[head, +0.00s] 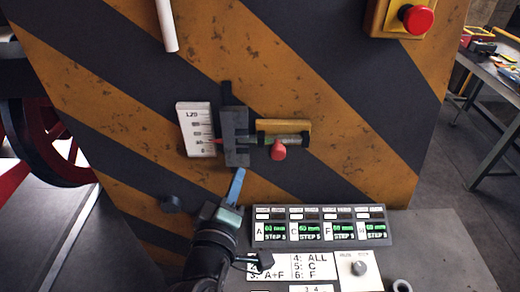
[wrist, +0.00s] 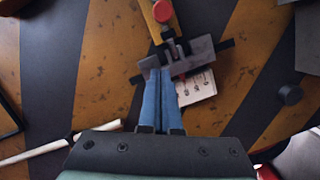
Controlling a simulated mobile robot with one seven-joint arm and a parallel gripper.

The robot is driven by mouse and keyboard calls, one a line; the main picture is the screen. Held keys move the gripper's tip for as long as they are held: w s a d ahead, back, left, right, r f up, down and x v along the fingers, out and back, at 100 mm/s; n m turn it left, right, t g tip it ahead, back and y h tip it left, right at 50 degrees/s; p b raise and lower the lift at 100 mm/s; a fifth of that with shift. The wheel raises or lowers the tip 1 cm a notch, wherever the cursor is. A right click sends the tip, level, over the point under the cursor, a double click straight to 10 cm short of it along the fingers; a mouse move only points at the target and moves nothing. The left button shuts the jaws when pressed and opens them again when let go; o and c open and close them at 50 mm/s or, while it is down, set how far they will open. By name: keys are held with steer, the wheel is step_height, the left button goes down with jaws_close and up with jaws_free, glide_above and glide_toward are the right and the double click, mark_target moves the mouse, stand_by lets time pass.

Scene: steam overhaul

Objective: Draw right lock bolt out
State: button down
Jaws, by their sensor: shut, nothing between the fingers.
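A lock bolt with a red knob (head: 279,150) lies across a yellow plate (head: 268,126) on the striped panel, right of a grey slotted block (head: 236,148). The knob (wrist: 162,11) and the block (wrist: 196,58) also show in the wrist view, at the top and middle. My gripper (head: 240,172) is just below the block in the head view, its blue fingers together and empty. In the wrist view the fingertips (wrist: 160,72) overlap the block's edge; I cannot tell whether they touch it. The gripper is clear of the red knob.
A white scale (head: 197,130) is left of the block. A dark round knob (head: 171,203) sticks out at lower left. A console with green displays (head: 320,227) is below. A white rod (head: 166,25) hangs above, and a red button (head: 417,19) is at upper right.

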steer(key=w+d+f+p, duration=0.3)
steer(key=w+d+p, duration=0.2)
steer(key=w, duration=0.5)
stand_by(0.4)
steer(key=shift+d, duration=0.15)
